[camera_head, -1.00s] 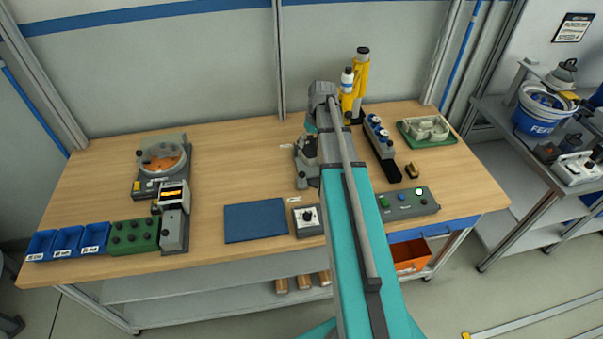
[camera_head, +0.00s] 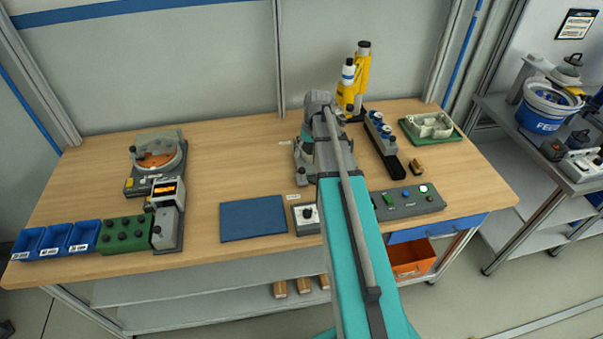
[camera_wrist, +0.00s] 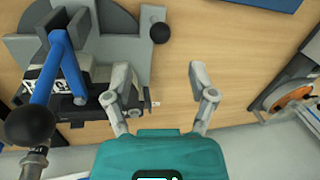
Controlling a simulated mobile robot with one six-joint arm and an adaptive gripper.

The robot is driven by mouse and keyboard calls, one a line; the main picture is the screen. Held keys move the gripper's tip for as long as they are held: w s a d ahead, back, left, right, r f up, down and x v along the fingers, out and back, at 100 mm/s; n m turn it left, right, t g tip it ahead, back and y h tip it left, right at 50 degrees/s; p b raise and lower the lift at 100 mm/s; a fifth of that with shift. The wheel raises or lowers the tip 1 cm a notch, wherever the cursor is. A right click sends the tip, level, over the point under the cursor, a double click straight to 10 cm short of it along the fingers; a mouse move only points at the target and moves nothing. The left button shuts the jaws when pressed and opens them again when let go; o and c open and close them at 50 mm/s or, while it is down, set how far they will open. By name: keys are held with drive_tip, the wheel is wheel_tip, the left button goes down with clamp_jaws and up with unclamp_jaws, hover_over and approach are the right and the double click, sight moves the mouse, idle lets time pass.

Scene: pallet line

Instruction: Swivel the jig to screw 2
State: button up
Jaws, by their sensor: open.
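The jig appears to be the grey fixture (camera_wrist: 110,40) at the upper left of the wrist view, with a round plate, grey blocks and a black ball knob (camera_wrist: 160,33) at its edge. A blue frame (camera_wrist: 62,65) and a larger black ball (camera_wrist: 30,122) stand in front of it. In the head view the grey fixture (camera_head: 307,165) is partly hidden by my arm. My gripper (camera_wrist: 160,76) is open and empty, its left finger overlapping the fixture in the picture. Contact cannot be told. No screw marking is readable. The head view hides the gripper behind the arm.
A blue mat (camera_head: 253,218), a dial box (camera_head: 305,218) and a button panel (camera_head: 407,202) lie along the bench front. An orange-bowled feeder (camera_head: 158,155) and blue bins (camera_head: 55,241) are at left. A yellow stand (camera_head: 358,80) rises behind. Bench left of the fixture is clear.

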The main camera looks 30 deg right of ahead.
sight(303, 168)
drive_tip(key=shift+w+a+f+b, duration=0.1)
drive_tip(key=shift+a+f+b, duration=0.15)
drive_tip(key=shift+f+b, duration=0.9)
drive_tip(key=shift+s+a+f+b, duration=0.1)
drive_tip(key=shift+a+f+b, duration=0.1)
drive_tip(key=shift+f+b, duration=0.95)
drive_tip(key=shift+w+a+f+b, duration=0.1)
drive_tip(key=shift+a+f+b, duration=0.15)
drive_tip(key=shift+f+b, duration=0.9)
drive_tip(key=shift+f, duration=0.15)
clamp_jaws()
drive_tip(key=shift+a, duration=0.2)
drive_tip(key=shift+d, duration=0.25)
